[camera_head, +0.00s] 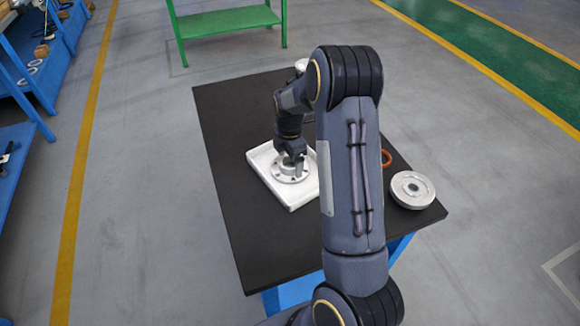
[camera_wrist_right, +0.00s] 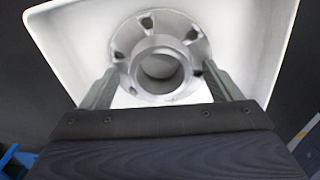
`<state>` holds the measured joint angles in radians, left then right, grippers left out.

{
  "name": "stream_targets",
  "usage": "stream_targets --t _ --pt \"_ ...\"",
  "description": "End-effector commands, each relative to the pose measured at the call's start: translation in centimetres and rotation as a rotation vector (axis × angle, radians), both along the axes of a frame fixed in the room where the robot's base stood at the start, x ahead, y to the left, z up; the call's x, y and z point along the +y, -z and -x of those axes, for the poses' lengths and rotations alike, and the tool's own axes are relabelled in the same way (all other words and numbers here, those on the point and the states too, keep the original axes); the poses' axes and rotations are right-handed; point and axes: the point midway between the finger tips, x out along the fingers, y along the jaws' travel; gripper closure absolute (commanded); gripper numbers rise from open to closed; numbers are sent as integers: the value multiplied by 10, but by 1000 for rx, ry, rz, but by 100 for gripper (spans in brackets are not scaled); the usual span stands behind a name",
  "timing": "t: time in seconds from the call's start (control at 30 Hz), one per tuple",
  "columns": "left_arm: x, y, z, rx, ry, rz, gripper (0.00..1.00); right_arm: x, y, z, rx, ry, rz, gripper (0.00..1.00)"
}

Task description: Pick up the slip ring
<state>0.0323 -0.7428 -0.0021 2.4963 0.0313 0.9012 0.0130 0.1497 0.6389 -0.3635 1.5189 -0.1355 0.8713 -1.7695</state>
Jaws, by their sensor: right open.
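A grey metal flanged ring with a raised hub and holes around its rim, which I take to be the slip ring (camera_head: 289,179), lies in a shallow white tray (camera_head: 264,181) on the dark table. My right gripper (camera_head: 292,162) is over it, pointing down. In the right wrist view the slip ring (camera_wrist_right: 162,42) faces the camera, and the fingers of my right gripper (camera_wrist_right: 161,82) are apart on either side of its hub. I cannot tell whether they touch it. My left gripper is not in view.
A small white object (camera_head: 301,65) is at the far edge. The black table top (camera_head: 262,245) is clear in front of the tray.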

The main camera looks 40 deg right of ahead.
Motion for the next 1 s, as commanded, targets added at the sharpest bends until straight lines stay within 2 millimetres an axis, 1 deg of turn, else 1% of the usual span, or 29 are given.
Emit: stream_targets --t 0.07,0.27,0.87,0.9,1.0 --pt "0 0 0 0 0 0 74 0 3 0 1 1 0 16" --pt "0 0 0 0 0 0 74 0 3 0 0 1 0 16" --pt "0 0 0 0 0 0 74 0 3 0 -1 1 0 94" --pt "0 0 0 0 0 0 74 0 1 -1 -5 1 1 98" --pt "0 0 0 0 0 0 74 0 1 -1 -5 1 1 98"
